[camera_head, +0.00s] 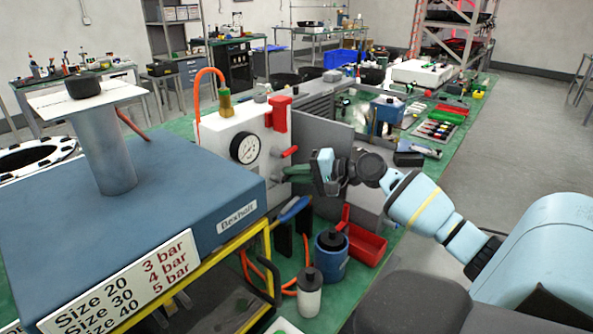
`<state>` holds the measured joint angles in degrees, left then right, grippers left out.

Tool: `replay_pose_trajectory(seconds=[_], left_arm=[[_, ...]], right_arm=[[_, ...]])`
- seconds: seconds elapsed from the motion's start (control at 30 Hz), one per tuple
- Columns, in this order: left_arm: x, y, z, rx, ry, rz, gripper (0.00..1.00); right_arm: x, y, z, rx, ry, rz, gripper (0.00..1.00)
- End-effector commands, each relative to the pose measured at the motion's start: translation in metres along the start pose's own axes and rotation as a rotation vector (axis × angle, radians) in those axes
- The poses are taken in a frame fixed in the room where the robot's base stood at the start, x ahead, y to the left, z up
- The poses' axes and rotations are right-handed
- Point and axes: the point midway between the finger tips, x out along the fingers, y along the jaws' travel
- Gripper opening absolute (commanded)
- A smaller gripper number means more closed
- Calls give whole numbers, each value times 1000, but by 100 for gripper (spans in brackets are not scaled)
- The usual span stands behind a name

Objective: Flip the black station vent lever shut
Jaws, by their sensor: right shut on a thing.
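The test station (218,137) is a pale box with a round gauge (244,147), a red block (280,113) on its right and a red lever (290,151) below that. My right gripper (312,174) reaches in from the right, just right of the station face and below the red lever. It is shut on a dark green piece (298,173) that points towards the station; I cannot tell whether this piece touches the face. I cannot make out the black vent lever; the gripper may hide it. My left gripper is not in view.
Below the gripper stand a blue canister (331,262), a white bottle (309,297) and a red bin (366,243). A grey panel (318,138) stands close behind the gripper.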

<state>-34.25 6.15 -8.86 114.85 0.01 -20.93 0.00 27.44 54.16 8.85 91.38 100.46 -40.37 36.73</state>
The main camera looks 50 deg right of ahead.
Motion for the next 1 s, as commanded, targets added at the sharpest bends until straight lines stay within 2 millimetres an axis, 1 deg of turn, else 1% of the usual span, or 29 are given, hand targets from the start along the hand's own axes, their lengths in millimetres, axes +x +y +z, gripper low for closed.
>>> replay_pose_trajectory(seconds=[0.1,0.23,0.63,0.67,0.8,1.0], left_arm=[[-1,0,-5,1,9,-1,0],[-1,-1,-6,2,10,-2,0],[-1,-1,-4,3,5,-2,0],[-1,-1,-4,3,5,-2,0],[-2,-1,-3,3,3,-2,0],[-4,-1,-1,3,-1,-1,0]], right_arm=[[1,2,-1,97,-18,-44,0],[1,5,-1,165,-34,-70,0],[1,7,-1,190,-40,-77,0],[1,7,-1,190,-40,-77,17],[1,8,-1,189,-40,-77,35],[1,8,-1,188,-40,-76,35]])
